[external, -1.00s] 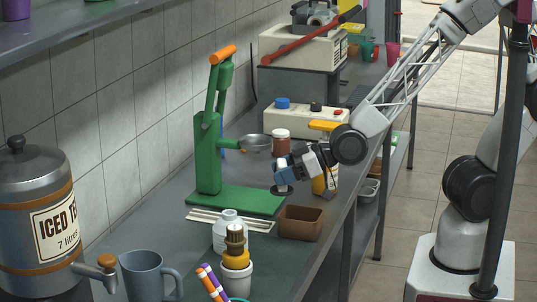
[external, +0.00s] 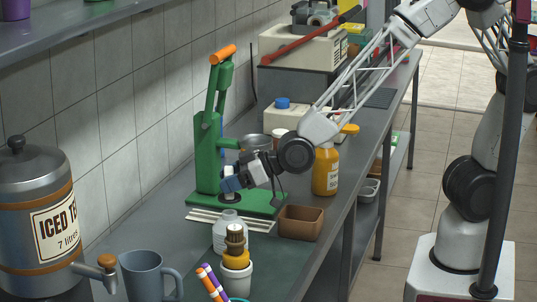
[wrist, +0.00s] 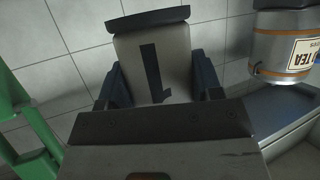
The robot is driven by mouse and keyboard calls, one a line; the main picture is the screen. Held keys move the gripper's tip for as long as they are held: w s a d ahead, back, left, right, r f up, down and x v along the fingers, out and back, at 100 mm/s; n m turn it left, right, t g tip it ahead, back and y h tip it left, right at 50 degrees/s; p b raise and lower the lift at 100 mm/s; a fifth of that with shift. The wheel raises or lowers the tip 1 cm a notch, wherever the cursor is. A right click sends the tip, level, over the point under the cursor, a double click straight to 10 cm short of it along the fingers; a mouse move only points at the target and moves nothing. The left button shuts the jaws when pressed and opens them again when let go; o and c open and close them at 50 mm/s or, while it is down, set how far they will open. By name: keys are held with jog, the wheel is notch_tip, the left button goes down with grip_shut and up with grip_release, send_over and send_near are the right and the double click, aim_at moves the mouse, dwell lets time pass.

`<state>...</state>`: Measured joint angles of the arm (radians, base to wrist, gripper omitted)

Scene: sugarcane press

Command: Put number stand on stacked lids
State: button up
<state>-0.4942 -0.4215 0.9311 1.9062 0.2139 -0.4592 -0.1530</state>
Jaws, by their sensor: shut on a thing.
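My gripper (external: 231,184) is shut on the number stand, a pale block with a black "1" and a dark base. The number stand (wrist: 160,62) shows between the two fingers (wrist: 160,82) in the wrist view, with its dark base at the top. In the external view the gripper holds the stand over the green press base, its dark foot (external: 231,199) pointing down. The gap between stand and press base is unclear.
The green press (external: 207,150) stands behind the gripper. A brown box (external: 300,223) is right of the stack. A blue mug (external: 143,276) and an iced tea dispenser (external: 40,215) are at left.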

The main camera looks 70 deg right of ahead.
dwell(0.3)
jog(key=shift+f, duration=1.75)
jog(key=shift+f, duration=0.15)
jog(key=o, duration=1)
jog(key=shift+c, duration=0.2)
jog(key=shift+r, duration=0.2)
jog(key=v, duration=1.2)
jog(key=shift+f, duration=0.1)
jog(key=shift+d, duration=0.15)
